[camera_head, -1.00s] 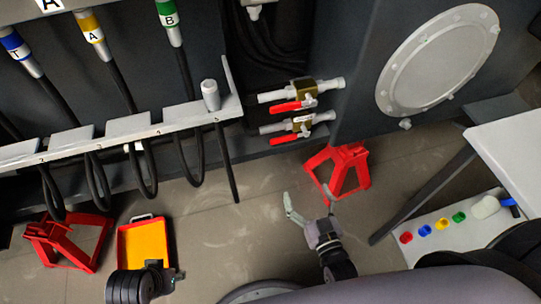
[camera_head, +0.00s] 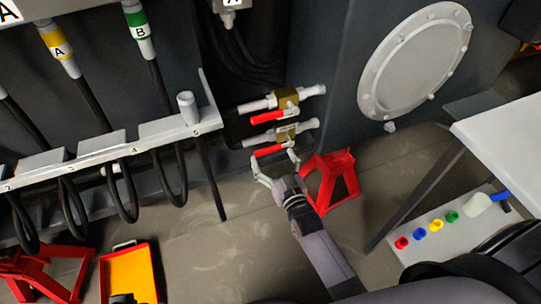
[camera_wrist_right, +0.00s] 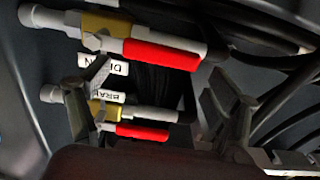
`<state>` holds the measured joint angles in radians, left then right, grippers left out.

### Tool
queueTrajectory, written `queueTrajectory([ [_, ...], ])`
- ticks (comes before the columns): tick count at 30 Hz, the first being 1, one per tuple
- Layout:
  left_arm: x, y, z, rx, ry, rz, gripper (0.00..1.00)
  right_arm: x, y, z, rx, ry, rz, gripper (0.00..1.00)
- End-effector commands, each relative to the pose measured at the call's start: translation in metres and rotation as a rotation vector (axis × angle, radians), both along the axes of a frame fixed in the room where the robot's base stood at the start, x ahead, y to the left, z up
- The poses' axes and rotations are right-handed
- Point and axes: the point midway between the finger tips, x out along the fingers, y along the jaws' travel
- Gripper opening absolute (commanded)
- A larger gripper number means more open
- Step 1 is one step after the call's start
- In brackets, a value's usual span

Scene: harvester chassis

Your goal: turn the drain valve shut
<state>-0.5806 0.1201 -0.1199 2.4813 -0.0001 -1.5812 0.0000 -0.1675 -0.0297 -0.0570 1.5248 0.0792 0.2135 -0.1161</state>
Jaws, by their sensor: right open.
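Two brass valves with red lever handles sit one above the other on the dark chassis. The upper valve (camera_head: 287,97) and lower valve (camera_head: 288,131) both have their levers lying roughly along their pipes. In the wrist view the upper red lever (camera_wrist_right: 160,54) and the lower red lever (camera_wrist_right: 143,132) show near white labels. One label (camera_wrist_right: 117,67) seems to read DRAIN, partly covered by a finger; the other (camera_wrist_right: 107,97) is only partly legible. My right gripper (camera_head: 276,163) is open just below the lower lever, its fingers spread around that lever; contact cannot be told.
A red jack stand (camera_head: 332,180) stands just right of my right gripper. A hose rack (camera_head: 150,133) with hanging hoses is at left. A round bolted cover (camera_head: 415,65) and a grey table (camera_head: 505,140) are at right. An orange-lined tray (camera_head: 130,275) lies on the floor.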

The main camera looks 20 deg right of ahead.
Motion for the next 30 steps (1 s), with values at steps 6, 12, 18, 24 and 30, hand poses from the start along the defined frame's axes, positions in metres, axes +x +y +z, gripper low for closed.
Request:
queueTrajectory([
  [6,0.000,0.000,-0.005,0.000,0.000,0.000,0.40,0.021,0.001,-0.001,0.000,0.000,0.000,0.83],
  [12,0.000,0.000,-0.005,0.000,-0.001,0.000,0.40,0.023,0.001,-0.001,0.000,0.002,0.000,0.83],
  [18,0.000,0.000,-0.005,0.000,-0.001,0.000,0.40,0.023,0.001,0.000,0.000,0.001,0.000,0.78],
  [24,0.000,0.000,-0.005,0.000,-0.001,0.000,0.40,0.023,0.001,0.000,0.000,0.001,0.000,0.65],
  [30,0.000,0.000,-0.005,0.000,-0.001,0.000,0.40,0.023,0.001,0.000,0.000,0.000,0.000,0.51],
])
